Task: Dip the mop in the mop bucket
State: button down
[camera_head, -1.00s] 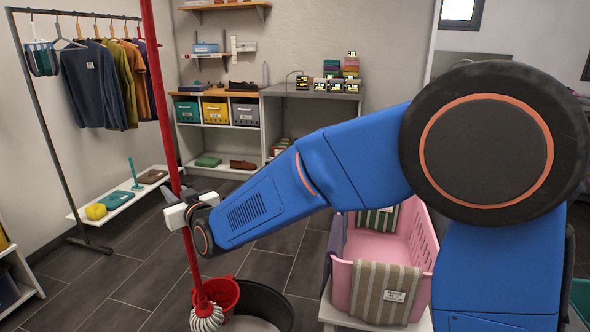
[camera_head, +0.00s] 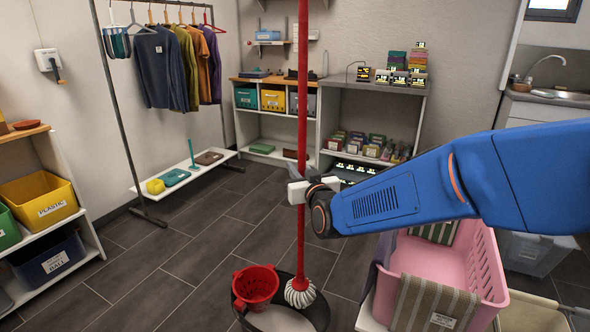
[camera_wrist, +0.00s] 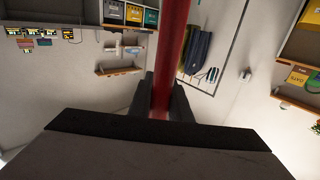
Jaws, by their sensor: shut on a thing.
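The mop (camera_head: 303,110) has a long red handle and a white string head (camera_head: 299,293). It stands nearly upright in the head view. My gripper (camera_head: 299,192) is shut on the red handle, and the wrist view also shows the handle (camera_wrist: 172,60) between the two fingers (camera_wrist: 161,98). The mop bucket (camera_head: 320,313) is a dark round tub with a red wringer basket (camera_head: 256,286) at its left back side. The mop head appears over or inside the back right part of the bucket's opening. I cannot tell whether it touches the pale inside.
A pink basket (camera_head: 487,262) with striped cloths stands close to the bucket's right. A clothes rack (camera_head: 118,110) with a low white shelf stands at the back left. Shelves with bins (camera_head: 42,200) line the left edge. Dark tiled floor (camera_head: 180,265) is free left of the bucket.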

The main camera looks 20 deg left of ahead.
notch_tip(320, 180, down, 33)
jog(key=shift+r, duration=0.15)
dwell(2.6)
dwell(1.9)
